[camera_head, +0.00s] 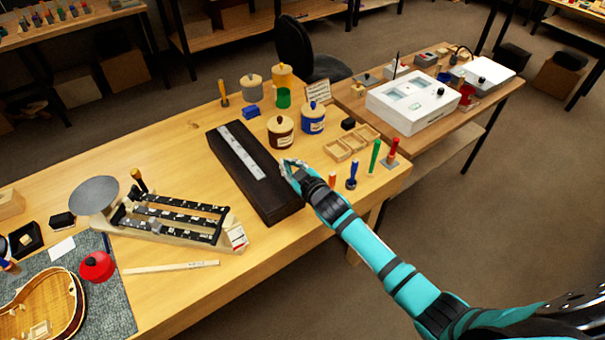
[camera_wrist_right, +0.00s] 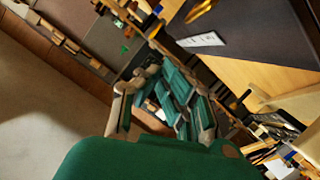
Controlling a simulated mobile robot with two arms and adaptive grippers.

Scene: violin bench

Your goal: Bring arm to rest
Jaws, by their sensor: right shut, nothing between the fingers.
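My right arm comes in from the lower right in the head view. Its teal and black gripper (camera_head: 291,168) is shut and empty, over or just beside the right edge of a long dark block (camera_head: 232,150) with a pale strip on top. I cannot tell whether it touches the block. In the right wrist view the gripper's fingers (camera_wrist_right: 172,100) are close together with nothing between them. My left gripper is not in view.
Jars, including a blue one (camera_head: 313,118), and upright handled tools such as a green one (camera_head: 375,156) stand near the gripper. A balance-like device (camera_head: 180,218) and a violin body (camera_head: 45,310) are at left. The floor (camera_head: 480,220) at right is clear.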

